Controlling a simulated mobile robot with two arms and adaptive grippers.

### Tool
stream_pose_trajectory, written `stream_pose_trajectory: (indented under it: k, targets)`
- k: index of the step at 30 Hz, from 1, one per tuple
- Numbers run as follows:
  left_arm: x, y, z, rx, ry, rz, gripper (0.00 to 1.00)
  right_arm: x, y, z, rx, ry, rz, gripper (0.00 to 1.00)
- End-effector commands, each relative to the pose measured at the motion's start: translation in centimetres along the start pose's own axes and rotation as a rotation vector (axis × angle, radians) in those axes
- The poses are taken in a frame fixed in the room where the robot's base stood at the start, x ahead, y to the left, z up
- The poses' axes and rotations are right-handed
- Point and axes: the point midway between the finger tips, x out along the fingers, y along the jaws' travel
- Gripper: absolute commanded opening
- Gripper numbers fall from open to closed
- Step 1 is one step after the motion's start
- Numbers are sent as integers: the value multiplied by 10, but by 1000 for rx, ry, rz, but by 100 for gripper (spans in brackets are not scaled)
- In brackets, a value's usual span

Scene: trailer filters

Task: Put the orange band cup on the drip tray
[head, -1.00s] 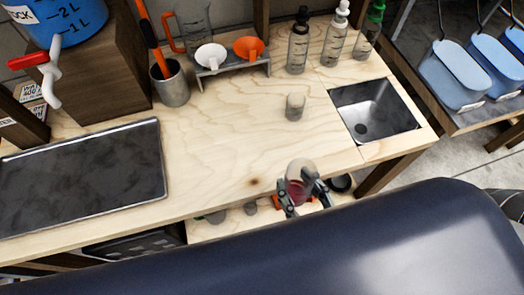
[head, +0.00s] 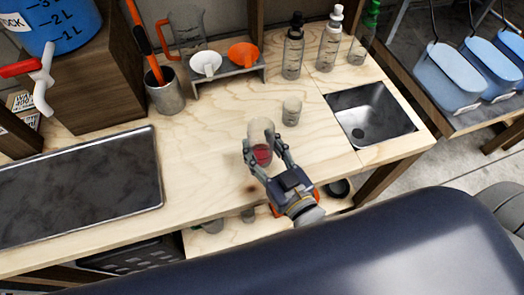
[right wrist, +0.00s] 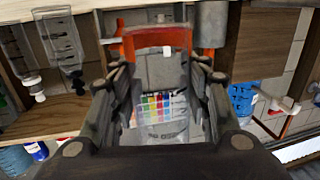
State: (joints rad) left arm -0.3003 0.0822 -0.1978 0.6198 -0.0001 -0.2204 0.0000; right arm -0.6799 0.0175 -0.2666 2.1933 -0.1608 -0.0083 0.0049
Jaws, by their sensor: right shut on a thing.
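My right gripper (head: 265,150) is shut on a clear cup (head: 260,132) with a reddish part low down, held upright above the middle of the worktop. In the right wrist view the cup (right wrist: 162,95) sits between the two fingers, and a coloured chart shows at it or through it. The drip tray (head: 75,190), a flat dark metal tray with a raised rim, lies at the left of the worktop, well apart from the cup. My left gripper is not in view.
A small clear jar (head: 291,111) stands just right of the held cup. The sink (head: 370,112) is at the right. A rack with white and orange funnels (head: 243,52), a metal pot (head: 165,95) and several bottles (head: 293,50) stand along the back. The worktop between cup and tray is clear.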

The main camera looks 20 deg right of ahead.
Motion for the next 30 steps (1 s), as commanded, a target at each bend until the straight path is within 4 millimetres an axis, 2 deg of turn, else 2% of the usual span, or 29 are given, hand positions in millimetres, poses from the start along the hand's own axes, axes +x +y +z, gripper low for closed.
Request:
stream_pose_trajectory:
  k: [1, 4, 16, 17, 19, 20, 30]
  targets:
    - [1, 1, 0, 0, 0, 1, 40, -1, 0, 14, -1, -11, 0, 18]
    - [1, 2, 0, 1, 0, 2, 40, 0, 0, 24, -1, -7, 0, 18]
    - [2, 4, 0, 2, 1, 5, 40, 0, 0, 30, -1, -6, 0, 18]
    - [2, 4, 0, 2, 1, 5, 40, 0, 0, 30, -1, -6, 0, 45]
    - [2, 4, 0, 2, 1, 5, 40, 0, 0, 29, -1, -6, 0, 61]
    - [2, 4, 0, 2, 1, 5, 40, 0, 0, 29, -1, -6, 0, 65]
    - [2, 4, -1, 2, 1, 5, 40, -1, 0, 28, -1, -6, 0, 65]
